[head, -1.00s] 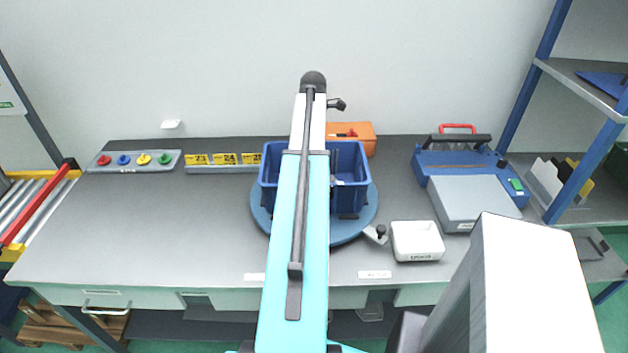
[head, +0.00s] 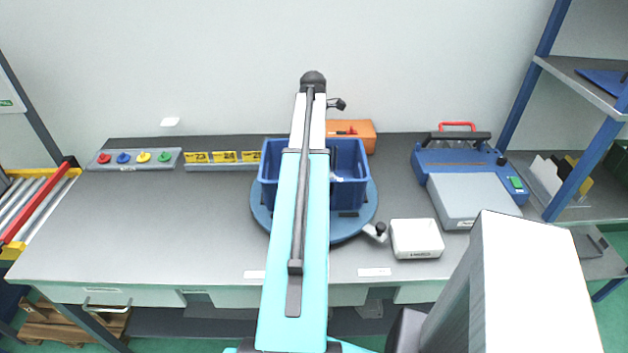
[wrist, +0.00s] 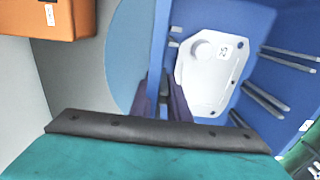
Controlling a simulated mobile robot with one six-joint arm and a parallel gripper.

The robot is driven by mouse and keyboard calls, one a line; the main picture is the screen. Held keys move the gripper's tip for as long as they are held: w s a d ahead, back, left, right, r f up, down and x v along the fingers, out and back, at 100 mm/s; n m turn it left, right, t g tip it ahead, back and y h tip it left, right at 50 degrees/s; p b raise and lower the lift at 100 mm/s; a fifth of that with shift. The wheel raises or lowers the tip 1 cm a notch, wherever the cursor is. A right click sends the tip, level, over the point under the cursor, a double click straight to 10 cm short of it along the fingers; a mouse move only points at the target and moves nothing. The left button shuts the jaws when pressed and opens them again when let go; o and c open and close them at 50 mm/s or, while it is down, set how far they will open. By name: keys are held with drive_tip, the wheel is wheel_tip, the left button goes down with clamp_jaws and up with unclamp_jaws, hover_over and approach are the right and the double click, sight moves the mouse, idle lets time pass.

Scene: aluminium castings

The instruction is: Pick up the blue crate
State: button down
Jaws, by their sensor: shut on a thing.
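The blue crate (head: 350,188) is over the round blue turntable (head: 262,222) in the middle of the bench. My arm crosses in front of it and hides its middle in the head view. A white part (wrist: 210,75) with a round boss and a number label lies inside the crate. Whether the crate's bottom touches the turntable is hard to tell.
An orange box (head: 362,135) stands close behind the crate. A white tray (head: 416,240) and a small clamp lever (head: 376,232) are at the right front. A blue and grey device (head: 465,200) stands farther right. The left bench top (head: 150,220) is clear.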

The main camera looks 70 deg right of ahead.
drive_tip(key=shift+w+d+r, duration=0.1)
drive_tip(key=shift+r, duration=0.1)
drive_tip(key=shift+r, duration=0.4)
drive_tip(key=shift+r+b, duration=1.3)
drive_tip(key=shift+r, duration=3.15)
